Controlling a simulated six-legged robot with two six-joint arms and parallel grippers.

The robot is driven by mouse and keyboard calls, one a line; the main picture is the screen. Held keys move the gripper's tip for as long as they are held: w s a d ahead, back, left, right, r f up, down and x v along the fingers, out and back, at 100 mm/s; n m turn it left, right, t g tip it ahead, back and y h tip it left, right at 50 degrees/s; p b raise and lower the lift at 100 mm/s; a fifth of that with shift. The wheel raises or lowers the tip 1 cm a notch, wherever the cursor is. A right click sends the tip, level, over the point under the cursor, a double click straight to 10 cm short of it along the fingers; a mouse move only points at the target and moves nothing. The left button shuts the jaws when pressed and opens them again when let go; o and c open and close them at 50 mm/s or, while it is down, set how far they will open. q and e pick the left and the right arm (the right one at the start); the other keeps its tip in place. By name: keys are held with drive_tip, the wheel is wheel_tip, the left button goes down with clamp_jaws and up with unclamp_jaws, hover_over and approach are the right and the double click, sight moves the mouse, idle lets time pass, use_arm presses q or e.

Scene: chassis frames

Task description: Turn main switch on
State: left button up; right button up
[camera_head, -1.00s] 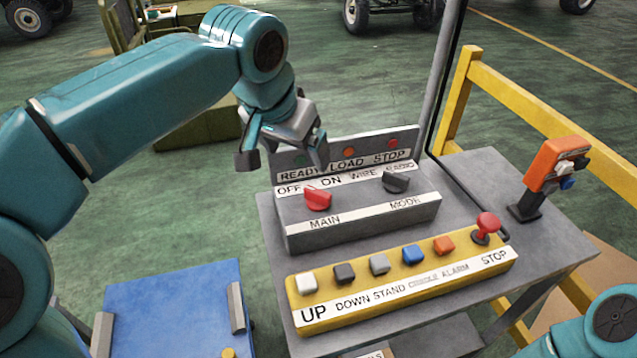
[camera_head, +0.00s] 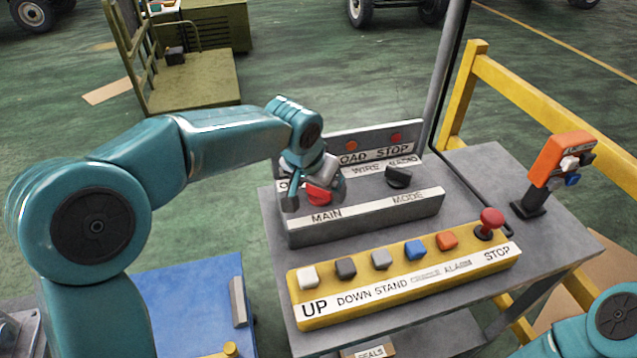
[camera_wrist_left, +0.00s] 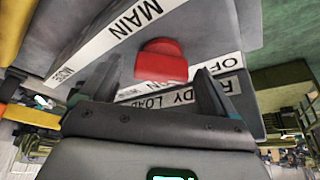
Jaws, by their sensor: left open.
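The main switch is a red knob (camera_head: 319,193) on the grey switch box (camera_head: 370,214), above the MAIN label. My left gripper (camera_head: 312,196) is right at the knob in the head view and partly covers it and the OFF/ON label. In the left wrist view the red knob (camera_wrist_left: 161,61) sits between the two fingers of the open left gripper (camera_wrist_left: 158,82), near their tips. I cannot tell whether a finger touches it. My right gripper is not in view; only part of my right arm shows at the lower right.
A black mode knob (camera_head: 398,178) is to the right on the same box. A yellow button panel (camera_head: 400,283) with a red stop button (camera_head: 490,222) lies in front. An orange control box (camera_head: 557,160) stands at right. A grey pole and yellow railing (camera_head: 540,100) rise behind.

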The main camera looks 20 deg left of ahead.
use_arm(q)
drive_tip(key=shift+w+a+f, duration=0.1)
drive_tip(key=shift+w+f, duration=0.05)
drive_tip(key=c, duration=1.1)
drive_tip(key=shift+o, duration=0.2)
